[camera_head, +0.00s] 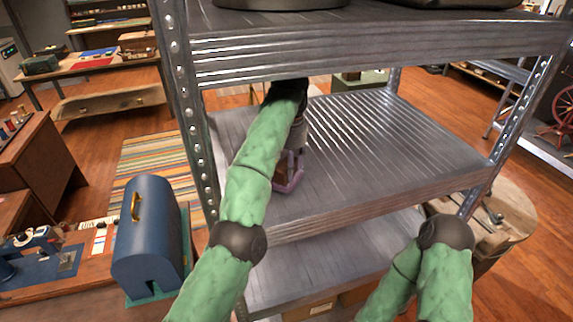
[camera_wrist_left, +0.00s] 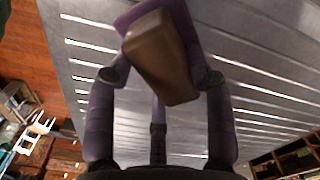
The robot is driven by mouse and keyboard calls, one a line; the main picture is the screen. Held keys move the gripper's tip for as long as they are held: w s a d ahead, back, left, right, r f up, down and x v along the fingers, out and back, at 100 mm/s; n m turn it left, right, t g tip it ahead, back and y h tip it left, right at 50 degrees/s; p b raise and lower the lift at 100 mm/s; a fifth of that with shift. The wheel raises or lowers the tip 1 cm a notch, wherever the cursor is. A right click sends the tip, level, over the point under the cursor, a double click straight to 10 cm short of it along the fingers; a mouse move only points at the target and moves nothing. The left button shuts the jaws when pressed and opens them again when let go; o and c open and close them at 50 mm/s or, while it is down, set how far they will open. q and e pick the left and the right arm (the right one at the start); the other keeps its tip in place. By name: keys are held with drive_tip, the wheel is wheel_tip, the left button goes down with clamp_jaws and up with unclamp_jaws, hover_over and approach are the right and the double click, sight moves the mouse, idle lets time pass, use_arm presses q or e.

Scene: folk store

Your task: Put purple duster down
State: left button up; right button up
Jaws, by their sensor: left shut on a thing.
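The purple duster, a brown block with a purple part, shows in the left wrist view (camera_wrist_left: 160,62) between my left fingers. Its brown side also shows in the head view (camera_head: 282,177). My left gripper (camera_head: 289,181) reaches into the middle level of a grey metal shelf (camera_head: 350,150) and is shut on the duster. The duster is over the left part of this shelf board; I cannot tell whether it touches the board. My right gripper is out of view; only part of that green arm shows at lower right.
The middle shelf board is bare to the right of my left gripper. An upper board (camera_head: 380,38) lies close above my arm, and a perforated post (camera_head: 185,100) stands to its left. A blue case (camera_head: 146,235) stands at lower left.

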use_arm(q)
drive_tip(key=shift+s, duration=0.15)
drive_tip(key=o, duration=1.5)
drive_tip(key=shift+f, duration=0.15)
drive_tip(key=shift+o, duration=0.2)
drive_tip(key=r+p, duration=0.2)
drive_tip(key=r, duration=0.2)
drive_tip(key=r+p, duration=0.3)
drive_tip(key=shift+d+r+p, duration=0.2)
drive_tip(key=shift+r+p, duration=0.1)
drive_tip(key=shift+r, duration=0.05)
